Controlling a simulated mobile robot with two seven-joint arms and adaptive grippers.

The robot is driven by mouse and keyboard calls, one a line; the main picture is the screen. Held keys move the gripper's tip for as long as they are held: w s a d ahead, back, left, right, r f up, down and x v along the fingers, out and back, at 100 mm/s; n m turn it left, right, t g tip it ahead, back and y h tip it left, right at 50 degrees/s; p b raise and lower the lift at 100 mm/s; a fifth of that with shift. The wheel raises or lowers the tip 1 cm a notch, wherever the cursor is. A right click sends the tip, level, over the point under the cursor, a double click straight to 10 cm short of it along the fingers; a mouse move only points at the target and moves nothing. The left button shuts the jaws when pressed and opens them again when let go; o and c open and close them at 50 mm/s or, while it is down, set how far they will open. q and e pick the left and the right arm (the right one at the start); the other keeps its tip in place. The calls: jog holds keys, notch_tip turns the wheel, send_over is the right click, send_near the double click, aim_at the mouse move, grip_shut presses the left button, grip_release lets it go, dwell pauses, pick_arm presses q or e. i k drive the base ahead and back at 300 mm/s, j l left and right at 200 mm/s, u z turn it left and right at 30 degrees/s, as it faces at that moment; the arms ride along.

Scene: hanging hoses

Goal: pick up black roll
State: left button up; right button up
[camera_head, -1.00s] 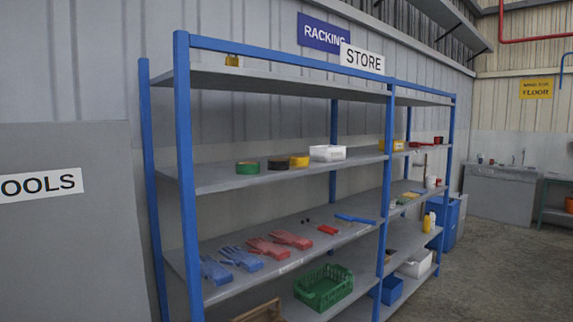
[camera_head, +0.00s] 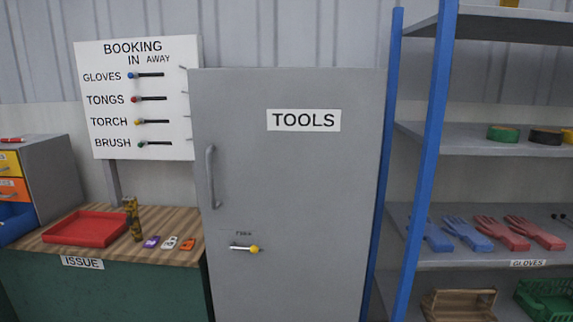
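A black roll (camera_head: 546,137) lies on the upper shelf of the blue-framed rack at the right edge of the head view. A green roll (camera_head: 503,133) is to its left, and a yellow roll (camera_head: 568,135) is to its right, cut off by the picture edge. Neither of my grippers shows in this view.
A grey TOOLS cabinet (camera_head: 290,180) with a shut door stands left of the rack's blue post (camera_head: 425,150). The rack's lower shelf (camera_head: 450,257) holds blue and red gloves. An ISSUE counter (camera_head: 130,230) with a red tray (camera_head: 85,228) is at the left.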

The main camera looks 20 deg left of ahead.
aim_at(538, 135)
jog(key=i+j, duration=0.25)
jog(key=i+j+u, duration=0.65)
jog(key=u, duration=1.85)
jog(key=z, duration=3.8)
jog(key=k+j, duration=0.05)
